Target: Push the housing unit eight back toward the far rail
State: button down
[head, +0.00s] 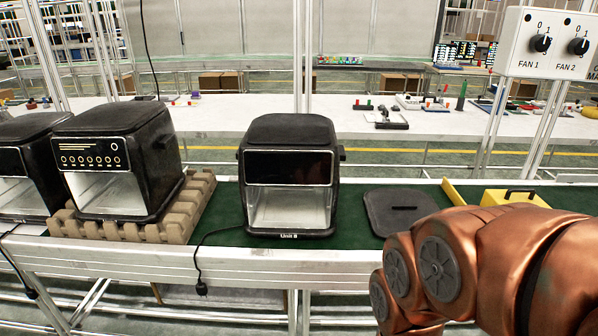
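The housing labelled "Unit 8" (290,165) is a black box with a dark upper panel and an open, light-coloured front cavity. It stands upright on the green conveyor belt (225,213), close to the near rail (150,259). Bare green belt shows to its left and right. The far rail is partly hidden behind it. My copper-coloured arm comes in from the lower right, well to the right of the housing and apart from it. My gripper is outside the picture.
Left of Unit 8, another housing (115,150) sits on a brown tray (177,230). A power cord (199,262) hangs over the near rail. A dark flat lid (398,210) and a yellow box (508,197) lie to the right. A fan control box (550,45) is upper right.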

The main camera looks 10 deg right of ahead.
aim_at(289, 163)
jog(key=k, duration=0.65)
jog(key=u, duration=0.6)
jog(key=i, duration=0.8)
jog(key=u, duration=0.6)
jog(key=i, duration=0.95)
jog(key=z, duration=0.55)
jog(key=i, duration=0.75)
jog(key=z, duration=0.45)
